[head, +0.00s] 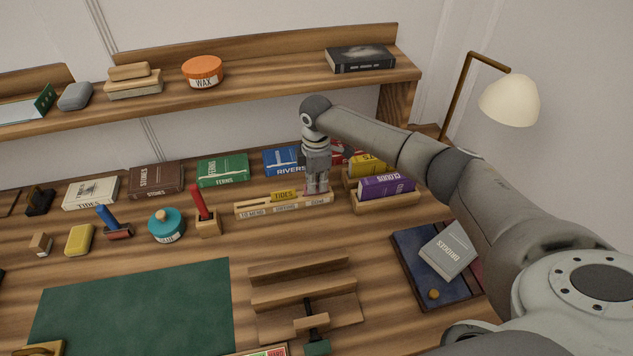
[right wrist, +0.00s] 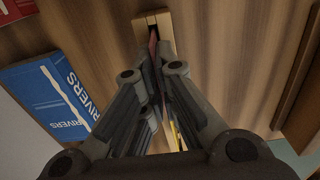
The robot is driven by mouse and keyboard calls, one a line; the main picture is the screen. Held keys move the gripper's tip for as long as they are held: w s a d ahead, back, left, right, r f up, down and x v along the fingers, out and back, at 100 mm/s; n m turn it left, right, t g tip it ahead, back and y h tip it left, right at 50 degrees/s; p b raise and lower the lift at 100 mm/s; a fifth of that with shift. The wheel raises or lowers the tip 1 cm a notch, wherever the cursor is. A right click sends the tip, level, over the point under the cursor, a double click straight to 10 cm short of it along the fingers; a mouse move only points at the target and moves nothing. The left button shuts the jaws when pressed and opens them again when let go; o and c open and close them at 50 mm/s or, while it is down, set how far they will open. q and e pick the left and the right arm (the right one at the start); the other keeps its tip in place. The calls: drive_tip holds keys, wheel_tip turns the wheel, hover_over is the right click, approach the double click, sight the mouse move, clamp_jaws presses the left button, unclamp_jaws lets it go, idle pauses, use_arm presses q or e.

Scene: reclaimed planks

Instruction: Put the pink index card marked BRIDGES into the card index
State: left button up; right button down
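The card index (head: 250,212) is a long, low wooden block with a slot and several paper labels on its front. A yellow card marked TIDES (head: 284,195) stands in it. My right gripper (head: 317,190) points down at the right end of the block. In the right wrist view its fingers (right wrist: 157,70) are closed on a thin pink card (right wrist: 153,46), seen edge-on at the block's slotted end (right wrist: 151,20). The card's marking is hidden, and I cannot tell how deep it sits in the slot. My left gripper is out of view.
A wooden box with purple (head: 387,186) and yellow books stands close to the right. A blue RIVERS book (head: 283,161) lies behind. A red-handled tool in a block (head: 207,222) is at left. A grey BRIDGES book (head: 448,250) lies on a navy surface at front right.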

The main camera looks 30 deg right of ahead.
drive_tip(key=shift+f, duration=0.4)
drive_tip(key=c, duration=1.6)
unclamp_jaws()
drive_tip(key=shift+o, duration=0.2)
